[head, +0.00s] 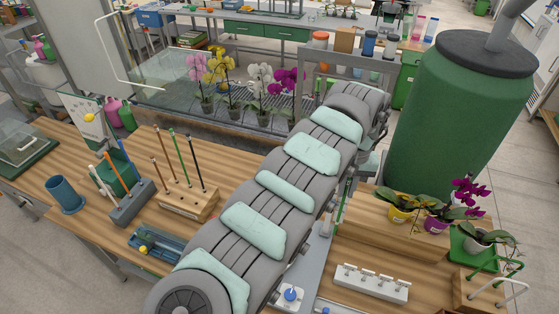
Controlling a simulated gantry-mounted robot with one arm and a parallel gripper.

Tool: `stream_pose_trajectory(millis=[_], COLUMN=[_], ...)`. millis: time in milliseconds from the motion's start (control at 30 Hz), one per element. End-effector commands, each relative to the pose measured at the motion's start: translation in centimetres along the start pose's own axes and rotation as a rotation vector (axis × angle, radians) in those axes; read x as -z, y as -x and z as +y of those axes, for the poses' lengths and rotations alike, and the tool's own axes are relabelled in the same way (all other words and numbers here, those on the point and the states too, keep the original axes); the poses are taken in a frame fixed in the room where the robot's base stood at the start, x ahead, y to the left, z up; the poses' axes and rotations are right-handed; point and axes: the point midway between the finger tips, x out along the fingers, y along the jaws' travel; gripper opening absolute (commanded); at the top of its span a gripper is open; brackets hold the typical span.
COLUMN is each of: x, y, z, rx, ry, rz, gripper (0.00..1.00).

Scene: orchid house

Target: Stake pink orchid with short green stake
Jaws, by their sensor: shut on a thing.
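My gripper (352,180) is at the far end of my arm, mostly hidden behind it, with its fingertips hard to make out. A thin green stake (342,205) shows beside the arm there, held roughly upright by the gripper. On the right bench, a magenta-pink orchid (469,192) blooms above leafy plants in a yellow pot (401,215), a purple pot (434,227) and a white pot (478,246). A light pink orchid (196,66) stands in the back row. A wooden block (187,203) on the left bench holds several upright stakes, one of them green.
A grey block (131,207) with sticks and a blue cup (66,195) stand on the left bench. A white rack of clips (372,282) lies at the front right. A wire holder (496,287) is in the right corner. A large green tank (450,120) rises behind the right bench.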

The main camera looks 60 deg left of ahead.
Motion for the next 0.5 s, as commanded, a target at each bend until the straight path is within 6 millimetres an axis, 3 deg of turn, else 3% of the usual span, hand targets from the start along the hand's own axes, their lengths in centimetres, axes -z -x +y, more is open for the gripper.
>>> stream_pose_trajectory(millis=[33,100,300,400,500], x=[0.9,1.8,2.9,2.9,2.8], y=[0.7,0.9,1.3,1.4,1.3], z=[-3.3,-7.4,-17.8,-21.5,-23.9], rx=[0.001,0.001,0.001,0.000,0.001], ry=[0.071,0.164,0.397,0.478,0.532], rz=[-0.002,-0.002,-0.001,0.001,0.000], gripper=[0.00,0.00,0.00,0.00,0.00])
